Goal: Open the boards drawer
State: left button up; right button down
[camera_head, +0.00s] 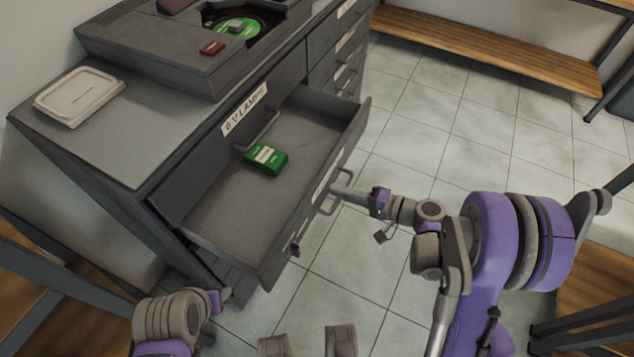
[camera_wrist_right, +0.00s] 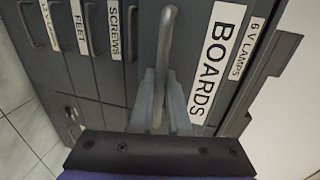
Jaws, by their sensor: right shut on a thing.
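The boards drawer (camera_head: 215,210) is a grey drawer that stands pulled out of the cabinet in the head view. A green box (camera_head: 266,158) lies inside it near the back. Its front, with a large BOARDS label (camera_wrist_right: 215,62), shows in the right wrist view. My right gripper (camera_head: 340,191) is at the drawer's front and is shut on the drawer handle (camera_wrist_right: 164,60); the handle bar passes between its fingers (camera_wrist_right: 160,105). My left gripper (camera_head: 222,298) is low at the left of the drawer, and its fingers are not clear.
The grey cabinet (camera_head: 130,150) carries a white lidded box (camera_head: 80,95) and a dark device (camera_head: 200,50) on top. The 6 V LAMPS drawer front (camera_head: 243,107) is above the open drawer. Tiled floor (camera_head: 440,130) lies clear to the right.

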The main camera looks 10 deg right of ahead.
jog(key=f+v, duration=0.1)
jog(key=v, duration=0.6)
jog(key=shift+s+d+f+b, duration=0.2)
jog(key=shift+s+d+b, duration=0.15)
jog(key=shift+d, duration=0.1)
jog(key=c, duration=0.9)
grip_release()
jog(key=v, duration=1)
jog(key=shift+s+d+p, duration=0.2)
jog(key=shift+d+p, duration=0.15)
jog(key=shift+r, duration=0.1)
